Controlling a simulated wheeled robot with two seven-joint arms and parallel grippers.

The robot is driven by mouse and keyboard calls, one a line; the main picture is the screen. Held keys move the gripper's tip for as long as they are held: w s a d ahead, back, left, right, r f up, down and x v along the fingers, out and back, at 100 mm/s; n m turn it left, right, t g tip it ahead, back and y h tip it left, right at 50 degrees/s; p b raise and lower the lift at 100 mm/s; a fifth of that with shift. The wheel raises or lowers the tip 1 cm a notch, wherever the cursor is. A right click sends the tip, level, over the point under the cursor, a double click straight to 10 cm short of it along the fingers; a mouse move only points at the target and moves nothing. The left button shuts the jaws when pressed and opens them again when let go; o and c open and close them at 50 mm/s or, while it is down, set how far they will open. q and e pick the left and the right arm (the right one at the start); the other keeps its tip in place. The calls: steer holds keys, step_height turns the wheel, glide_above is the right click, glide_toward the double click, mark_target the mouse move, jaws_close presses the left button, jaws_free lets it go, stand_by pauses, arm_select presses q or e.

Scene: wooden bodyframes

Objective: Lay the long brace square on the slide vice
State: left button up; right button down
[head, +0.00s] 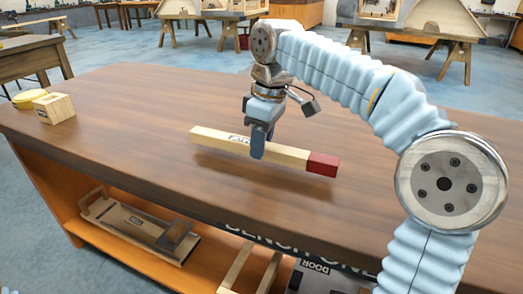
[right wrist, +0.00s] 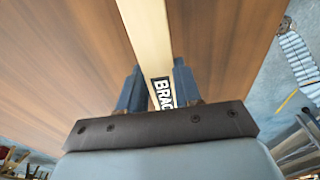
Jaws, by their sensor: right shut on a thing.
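The long brace (head: 215,140) is a pale wooden bar with a red right end and a dark printed label. My right gripper (head: 258,150) is shut around its middle and holds it roughly level, a little above the bench top; a shadow lies below it. In the right wrist view the brace (right wrist: 149,35) runs between the two fingers (right wrist: 159,88), its label partly showing. My left gripper is not in view.
The brown bench top (head: 130,105) is mostly clear. A wooden board with raised ends (head: 135,222) lies on the lower orange shelf (head: 120,258). Other tables stand behind.

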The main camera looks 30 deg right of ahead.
steer(key=shift+s+a+f, duration=0.1)
steer(key=shift+f, duration=0.75)
steer(key=shift+f, duration=0.2)
steer(key=c, duration=0.8)
jaws_free()
